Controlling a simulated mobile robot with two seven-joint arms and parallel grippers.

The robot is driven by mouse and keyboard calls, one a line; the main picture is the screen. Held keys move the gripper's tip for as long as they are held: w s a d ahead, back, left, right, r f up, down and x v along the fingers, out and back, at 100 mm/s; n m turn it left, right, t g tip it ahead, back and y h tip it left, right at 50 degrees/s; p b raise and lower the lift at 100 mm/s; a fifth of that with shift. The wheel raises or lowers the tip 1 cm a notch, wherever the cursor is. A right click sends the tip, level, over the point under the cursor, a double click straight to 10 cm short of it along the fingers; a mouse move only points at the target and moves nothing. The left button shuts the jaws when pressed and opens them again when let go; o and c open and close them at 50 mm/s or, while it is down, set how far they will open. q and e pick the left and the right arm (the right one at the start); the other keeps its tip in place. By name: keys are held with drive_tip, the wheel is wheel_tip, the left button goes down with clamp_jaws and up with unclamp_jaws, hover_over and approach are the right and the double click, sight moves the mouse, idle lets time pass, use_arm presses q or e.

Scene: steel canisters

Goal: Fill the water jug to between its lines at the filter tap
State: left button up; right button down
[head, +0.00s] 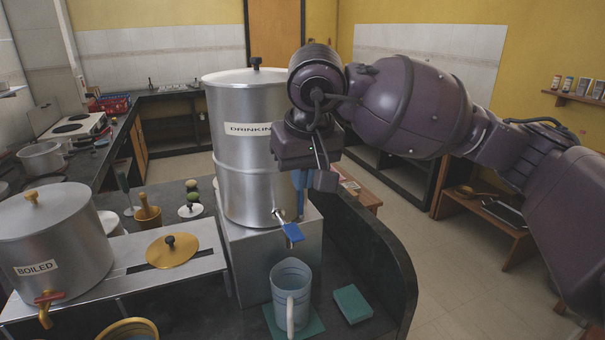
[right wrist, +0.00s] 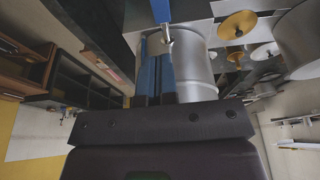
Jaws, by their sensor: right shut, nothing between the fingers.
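The blue water jug (head: 291,285) stands upright on a green mat (head: 314,325) on the dark counter, its pale handle facing me. The steel canister labelled DRINKIN… (head: 238,165) stands on a steel stand behind the jug. Its tap (head: 279,215) has a blue lever (head: 292,232) above the jug; no stream of water shows. My right gripper (head: 299,205) is shut and empty, its blue fingers pointing down just beside the tap. In the right wrist view the tap (right wrist: 166,34) is close to the fingertips. My left gripper is out of view.
A teal sponge-like block (head: 352,303) lies right of the jug, near the counter's curved edge (head: 400,270). The BOILED canister (head: 50,240) with a red-handled tap and a brass lid (head: 172,249) are on the left. Open floor lies to the right.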

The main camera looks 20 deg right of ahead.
sight(296, 233)
drive_tip(key=x, duration=0.9)
drive_tip(key=shift+s+f, duration=0.3)
drive_tip(key=shift+f, duration=0.65)
